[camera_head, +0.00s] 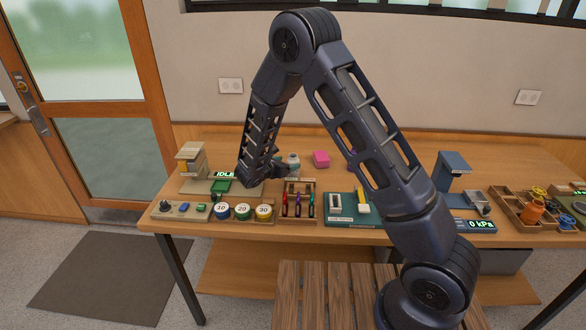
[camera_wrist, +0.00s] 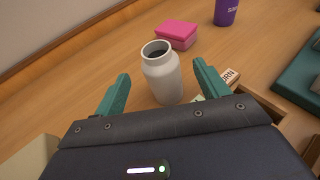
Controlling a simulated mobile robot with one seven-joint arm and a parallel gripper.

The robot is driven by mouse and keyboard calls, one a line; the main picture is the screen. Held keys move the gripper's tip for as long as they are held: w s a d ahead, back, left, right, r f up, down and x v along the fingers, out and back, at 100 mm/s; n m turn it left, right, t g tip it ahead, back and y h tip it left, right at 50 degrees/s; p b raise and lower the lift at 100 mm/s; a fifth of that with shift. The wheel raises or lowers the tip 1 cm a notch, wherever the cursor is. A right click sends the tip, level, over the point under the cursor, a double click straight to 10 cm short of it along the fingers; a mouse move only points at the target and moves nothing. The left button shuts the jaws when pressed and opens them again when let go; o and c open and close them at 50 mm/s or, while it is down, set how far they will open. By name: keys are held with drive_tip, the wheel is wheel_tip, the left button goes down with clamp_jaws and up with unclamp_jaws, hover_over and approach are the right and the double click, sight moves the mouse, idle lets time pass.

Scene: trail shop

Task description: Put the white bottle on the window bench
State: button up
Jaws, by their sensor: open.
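The white bottle (camera_wrist: 163,82) stands upright on the wooden table, with a dark open mouth. In the wrist view it is between and slightly beyond the two teal fingers of my gripper (camera_wrist: 162,84), which is open and not closed on it. In the head view the bottle (camera_head: 294,160) shows beside my gripper (camera_head: 283,170), partly hidden by it. No surface is marked as the window bench; I cannot tell which one it is.
A pink box (camera_wrist: 177,34) and a purple cup (camera_wrist: 226,11) stand behind the bottle. A wooden rack of coloured tools (camera_head: 298,204), numbered round pieces (camera_head: 243,211) and a green tray (camera_head: 350,213) line the table front. A slatted bench (camera_head: 330,290) stands before the table.

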sight(296, 160)
drive_tip(key=shift+x, duration=3.3)
drive_tip(key=c, duration=1.3)
drive_tip(key=shift+o, duration=0.2)
